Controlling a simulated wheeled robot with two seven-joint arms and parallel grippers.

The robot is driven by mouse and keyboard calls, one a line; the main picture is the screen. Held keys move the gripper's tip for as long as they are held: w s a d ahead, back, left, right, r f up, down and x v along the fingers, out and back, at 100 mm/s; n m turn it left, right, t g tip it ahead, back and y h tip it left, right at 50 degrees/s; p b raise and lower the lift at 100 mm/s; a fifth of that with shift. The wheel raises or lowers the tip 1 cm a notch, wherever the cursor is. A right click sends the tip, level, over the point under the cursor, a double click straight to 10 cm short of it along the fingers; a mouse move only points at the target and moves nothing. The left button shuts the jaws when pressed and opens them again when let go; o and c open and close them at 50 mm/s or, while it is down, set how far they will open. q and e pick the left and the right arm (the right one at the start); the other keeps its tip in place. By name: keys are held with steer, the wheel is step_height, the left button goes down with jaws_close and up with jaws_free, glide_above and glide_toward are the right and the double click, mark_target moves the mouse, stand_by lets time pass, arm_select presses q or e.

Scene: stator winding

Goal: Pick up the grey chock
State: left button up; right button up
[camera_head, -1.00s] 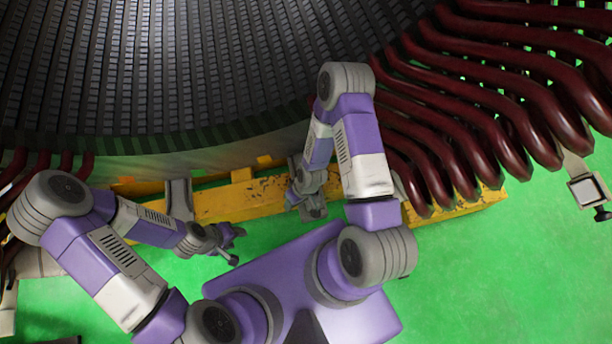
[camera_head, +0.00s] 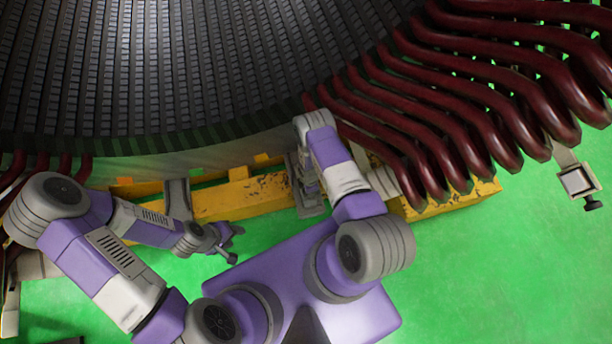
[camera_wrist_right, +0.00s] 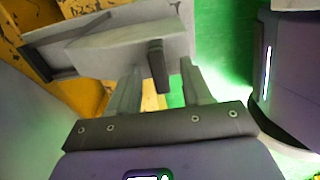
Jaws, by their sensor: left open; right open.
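A light grey block with a dark peg on its front, which looks like the grey chock (camera_wrist_right: 112,52), lies just ahead of my right gripper (camera_wrist_right: 158,88) in the right wrist view. The two fingers of my right gripper are apart and reach up to the block's near side, with the peg between them. I cannot tell whether they touch it. In the head view, my right arm covers much of this spot. My left gripper (camera_head: 231,243) is open and empty, above the green floor at the lower left.
A yellow beam (camera_head: 240,198) runs below the large slotted stator (camera_head: 200,70). Dark red coil ends (camera_head: 440,135) crowd the right of my right arm. A grey bracket (camera_head: 177,200) stands left of centre; another grey bracket (camera_head: 575,182) stands at far right. Green floor is clear at lower right.

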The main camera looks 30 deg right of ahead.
step_height(320, 180, down, 2)
steer(key=shift+f, duration=0.1)
jaws_close()
stand_by(0.5)
